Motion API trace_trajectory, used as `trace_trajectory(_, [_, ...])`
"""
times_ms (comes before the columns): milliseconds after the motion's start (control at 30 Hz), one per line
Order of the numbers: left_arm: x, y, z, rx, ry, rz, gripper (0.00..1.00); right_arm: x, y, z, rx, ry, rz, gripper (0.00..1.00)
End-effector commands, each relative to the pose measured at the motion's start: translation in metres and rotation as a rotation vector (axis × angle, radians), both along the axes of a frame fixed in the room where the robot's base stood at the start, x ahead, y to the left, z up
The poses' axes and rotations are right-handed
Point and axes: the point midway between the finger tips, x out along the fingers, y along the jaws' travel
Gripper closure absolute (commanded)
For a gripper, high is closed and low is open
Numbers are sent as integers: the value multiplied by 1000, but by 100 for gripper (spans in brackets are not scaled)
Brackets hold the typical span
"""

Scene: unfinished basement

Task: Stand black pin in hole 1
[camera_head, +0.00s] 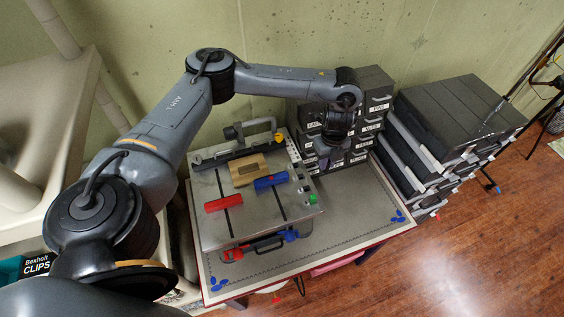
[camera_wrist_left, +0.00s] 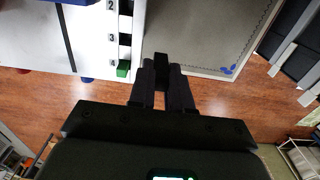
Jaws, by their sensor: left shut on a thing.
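My left gripper (camera_wrist_left: 161,82) is shut on the black pin (camera_wrist_left: 161,62), which sticks out dark and short between the fingertips in the wrist view. In the head view my left gripper (camera_head: 324,160) hangs above the mat, right of the work board and in front of the drawer cabinet; the pin cannot be made out there. The numbered strip (camera_wrist_left: 125,40) shows 2, 3 and 4 in the wrist view, left of the pin; hole 1 is outside that view. A green peg (camera_wrist_left: 123,70) is at 4, and also shows in the head view (camera_head: 313,199). My right gripper is not in view.
The work board (camera_head: 245,225) carries a red block (camera_head: 223,203), a blue block (camera_head: 271,181) and a wooden block (camera_head: 246,172). A labelled drawer cabinet (camera_head: 374,100) stands behind, with stacked dark cases (camera_head: 450,115) at right. The mat (camera_head: 350,205) is mostly clear.

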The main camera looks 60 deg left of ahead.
Motion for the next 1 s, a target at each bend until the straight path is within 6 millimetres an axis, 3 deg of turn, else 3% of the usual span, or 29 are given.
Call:
trace_trajectory(33, [3, 0, 10, 1, 0, 0, 100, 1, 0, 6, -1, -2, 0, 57])
trace_trajectory(167, [3, 6, 14, -1, 3, 4, 100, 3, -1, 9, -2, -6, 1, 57])
trace_trajectory(700, [-47, 86, -45, 0, 4, 4, 100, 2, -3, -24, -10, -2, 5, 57])
trace_trajectory(1000, [-54, 99, -52, 0, 1, 1, 100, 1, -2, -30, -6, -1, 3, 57])
